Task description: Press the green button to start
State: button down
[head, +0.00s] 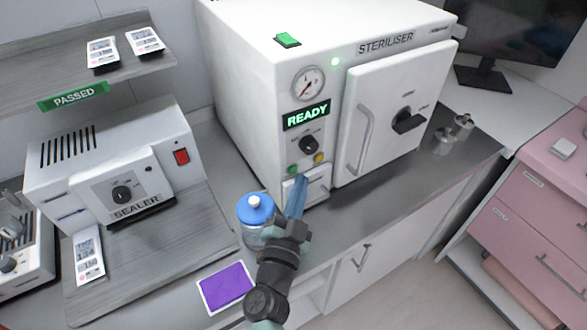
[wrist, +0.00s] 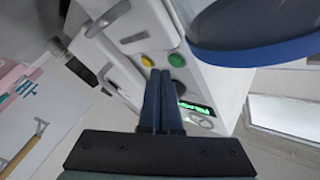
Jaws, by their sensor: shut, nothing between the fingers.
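The green button (head: 293,169) is small and round, at the lower left of the white steriliser's (head: 240,90) front panel. A yellow button (head: 319,157) sits just right of it. In the wrist view the green button (wrist: 176,60) and yellow button (wrist: 147,61) show just beyond my fingertips. My gripper (head: 298,181) is shut and empty, its blue fingers pointing at the panel just below the buttons in the head view. In the wrist view my gripper (wrist: 164,74) has its tips between the two buttons. I cannot tell whether they touch the panel.
A bottle with a blue cap (head: 256,208) stands close left of my gripper. The steriliser shows a lit READY display (head: 306,115), a dial knob (head: 308,145) and a shut door with a handle (head: 361,140). A purple pad (head: 227,287) lies at the counter's front.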

jog(key=shift+w+a, duration=0.1)
jog(key=shift+w+a, duration=0.2)
jog(key=shift+w, duration=0.05)
jog(key=shift+w+a, duration=0.25)
jog(key=shift+w, duration=0.1)
dwell(0.8)
dwell(0.3)
jog(key=shift+s+d+p, duration=0.4)
jog(key=shift+s+d, duration=0.15)
jog(key=shift+s, duration=0.15)
jog(key=s+d, duration=0.1)
jog(key=s, duration=0.1)
jog(key=s+d, duration=0.2)
dwell(0.3)
dwell(0.7)
